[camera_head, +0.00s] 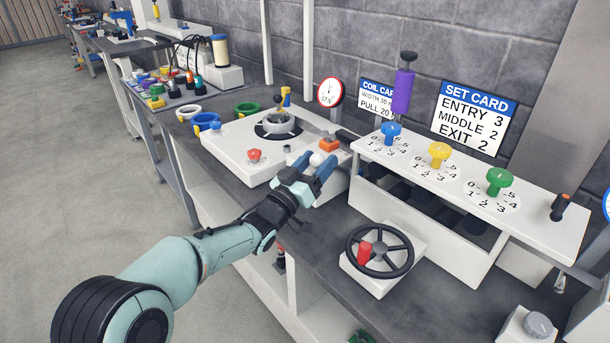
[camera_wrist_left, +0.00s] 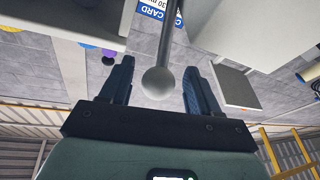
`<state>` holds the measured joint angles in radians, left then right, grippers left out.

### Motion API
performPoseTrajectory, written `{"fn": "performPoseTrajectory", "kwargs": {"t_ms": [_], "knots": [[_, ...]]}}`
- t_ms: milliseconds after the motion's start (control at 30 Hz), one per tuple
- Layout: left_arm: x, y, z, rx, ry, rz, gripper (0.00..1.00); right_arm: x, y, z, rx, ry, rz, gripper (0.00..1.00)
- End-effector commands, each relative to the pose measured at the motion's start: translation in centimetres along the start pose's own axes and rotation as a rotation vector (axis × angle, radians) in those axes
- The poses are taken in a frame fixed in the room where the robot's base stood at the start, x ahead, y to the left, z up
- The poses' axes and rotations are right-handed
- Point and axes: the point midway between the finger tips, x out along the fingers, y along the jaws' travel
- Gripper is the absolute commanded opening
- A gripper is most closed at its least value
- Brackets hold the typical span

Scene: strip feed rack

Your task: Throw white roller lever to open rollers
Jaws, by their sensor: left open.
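The white roller lever shows as a white ball knob (camera_head: 317,159) beside the white machine box. In the left wrist view the ball (camera_wrist_left: 158,83) sits at the end of a grey rod that runs up and away. My left gripper (camera_head: 314,165) is open, with its two blue fingers on either side of the ball. In the left wrist view the gripper (camera_wrist_left: 160,78) shows gaps between the ball and both fingers. The rollers cannot be made out. My right gripper is not in view.
A white rack (camera_head: 440,177) with blue, yellow and green knobs stands to the right. A black handwheel (camera_head: 380,251) is in front of it. Dark bench top lies clear between.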

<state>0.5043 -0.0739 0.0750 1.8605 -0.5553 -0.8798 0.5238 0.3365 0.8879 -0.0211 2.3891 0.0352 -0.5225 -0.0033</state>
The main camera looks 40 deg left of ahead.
Motion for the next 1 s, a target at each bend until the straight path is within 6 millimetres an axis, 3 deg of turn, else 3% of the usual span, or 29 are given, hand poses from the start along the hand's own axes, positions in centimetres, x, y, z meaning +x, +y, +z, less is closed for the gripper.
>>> {"fn": "performPoseTrajectory", "kwargs": {"t_ms": [600,800,1000], "knots": [[-11.6,0.0,0.0,-0.001,-0.003,-0.003,0.62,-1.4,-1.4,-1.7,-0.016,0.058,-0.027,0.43],[-13.0,0.0,0.1,-0.001,-0.003,-0.002,0.62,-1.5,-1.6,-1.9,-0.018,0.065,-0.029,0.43],[-13.0,0.0,0.1,-0.001,-0.004,-0.002,0.62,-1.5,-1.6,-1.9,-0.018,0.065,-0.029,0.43]]}}
